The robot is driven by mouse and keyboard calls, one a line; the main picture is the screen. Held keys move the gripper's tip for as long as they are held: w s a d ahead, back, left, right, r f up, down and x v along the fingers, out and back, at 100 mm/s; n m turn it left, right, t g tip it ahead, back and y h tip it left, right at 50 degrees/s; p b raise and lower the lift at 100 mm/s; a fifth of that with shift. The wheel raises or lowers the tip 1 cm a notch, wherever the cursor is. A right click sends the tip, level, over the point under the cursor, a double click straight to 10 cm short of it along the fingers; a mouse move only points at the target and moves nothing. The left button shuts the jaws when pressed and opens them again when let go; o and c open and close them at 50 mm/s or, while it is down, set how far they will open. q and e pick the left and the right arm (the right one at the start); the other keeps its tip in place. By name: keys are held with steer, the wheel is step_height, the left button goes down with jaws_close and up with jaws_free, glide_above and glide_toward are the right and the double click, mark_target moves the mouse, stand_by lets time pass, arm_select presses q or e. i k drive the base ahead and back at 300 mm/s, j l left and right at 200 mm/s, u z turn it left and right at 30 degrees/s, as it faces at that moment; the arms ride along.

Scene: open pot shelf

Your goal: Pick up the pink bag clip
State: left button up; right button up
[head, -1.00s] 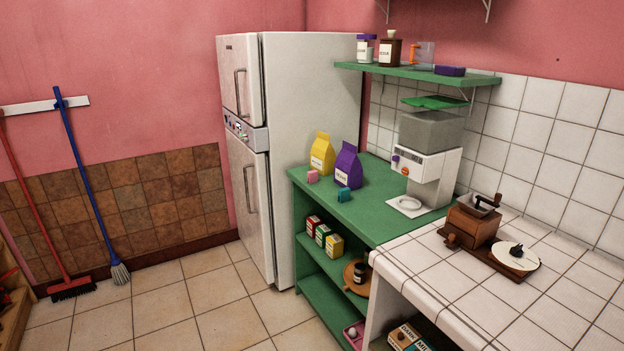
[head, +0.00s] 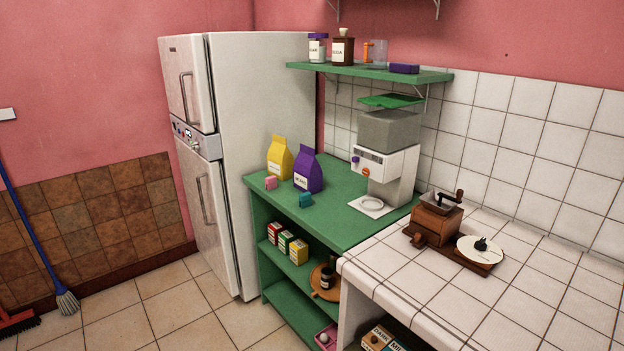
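The pink bag clip (head: 271,183) is a small pink block on the green shelf unit's top (head: 345,215), near its front left edge. It sits in front of the yellow bag (head: 280,158). A teal clip (head: 306,200) lies to its right, in front of the purple bag (head: 308,170). Neither of my grippers shows in the head view.
A white fridge (head: 262,120) stands left of the green unit. A coffee machine (head: 386,165) stands on the unit's right part. A white tiled counter (head: 400,280) with a wooden grinder (head: 436,222) is at the right.

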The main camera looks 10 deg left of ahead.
mark_target(270, 181)
steer(key=i+j+z, duration=0.15)
steer(key=j, duration=0.15)
steer(key=i+j+z, duration=0.15)
steer(key=j, duration=0.15)
steer(key=j+z, duration=0.15)
steer(key=j, duration=0.15)
steer(key=i+j+z, duration=0.1)
steer(key=j, duration=0.2)
steer(key=i+j, duration=0.1)
steer(key=j, duration=0.25)
steer(key=i+j+z, duration=0.15)
steer(key=j, duration=0.15)
steer(key=i+j, duration=0.1)
steer(key=j, duration=0.55)
steer(key=i+j+z, duration=0.1)
steer(key=j, duration=0.55)
steer(key=i+j, duration=0.1)
steer(key=j, duration=0.55)
